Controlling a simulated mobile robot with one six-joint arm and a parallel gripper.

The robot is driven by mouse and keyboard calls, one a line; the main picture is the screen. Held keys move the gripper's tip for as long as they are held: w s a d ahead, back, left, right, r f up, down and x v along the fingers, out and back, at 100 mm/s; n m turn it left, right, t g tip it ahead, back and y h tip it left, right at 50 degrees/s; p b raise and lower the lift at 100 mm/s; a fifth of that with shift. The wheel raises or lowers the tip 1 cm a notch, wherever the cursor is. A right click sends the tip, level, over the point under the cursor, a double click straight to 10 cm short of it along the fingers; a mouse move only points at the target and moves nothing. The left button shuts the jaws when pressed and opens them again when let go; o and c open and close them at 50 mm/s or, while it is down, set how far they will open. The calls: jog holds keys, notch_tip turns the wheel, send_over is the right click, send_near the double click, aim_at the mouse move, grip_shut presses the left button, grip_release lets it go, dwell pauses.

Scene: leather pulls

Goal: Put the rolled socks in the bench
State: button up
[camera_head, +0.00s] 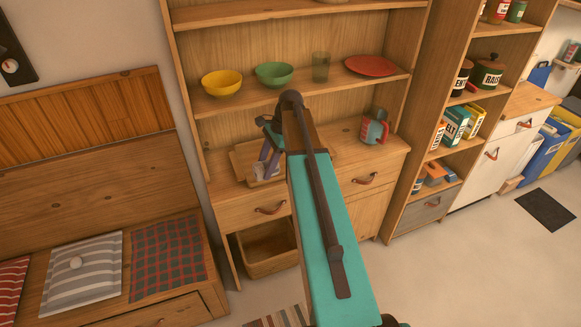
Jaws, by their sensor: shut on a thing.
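My gripper (265,168) is over the wooden tray on the cabinet counter, pointing down, with its purple fingers shut. A small pale thing, which looks like the rolled socks (259,171), shows between the fingers; its outline is partly hidden, and I cannot tell if it touches the tray. The wooden bench (190,310) is at the lower left, with a drawer front and a leather pull on its near side.
The tray (241,158) has a low rim. A red and grey jug (374,128) stands right on the counter. Bowls (221,83), a glass (320,67) and a red plate (371,66) are on the shelf above. A wooden bin (268,265) is below. Floor at right is mostly clear.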

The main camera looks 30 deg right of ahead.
jog(key=a+r+n+g+b, duration=0.1)
jog(key=a+r+n, duration=0.2)
jog(key=a, duration=0.7)
jog(key=a+r+n+g+h+b, duration=0.1)
jog(key=a+r+n+g, duration=0.1)
jog(key=a+n, duration=0.5)
jog(key=w+a, duration=0.1)
jog(key=a, duration=0.3)
jog(key=shift+a+r+g, duration=0.2)
jog(key=shift+r+g, duration=0.1)
jog(key=shift+r, duration=0.1)
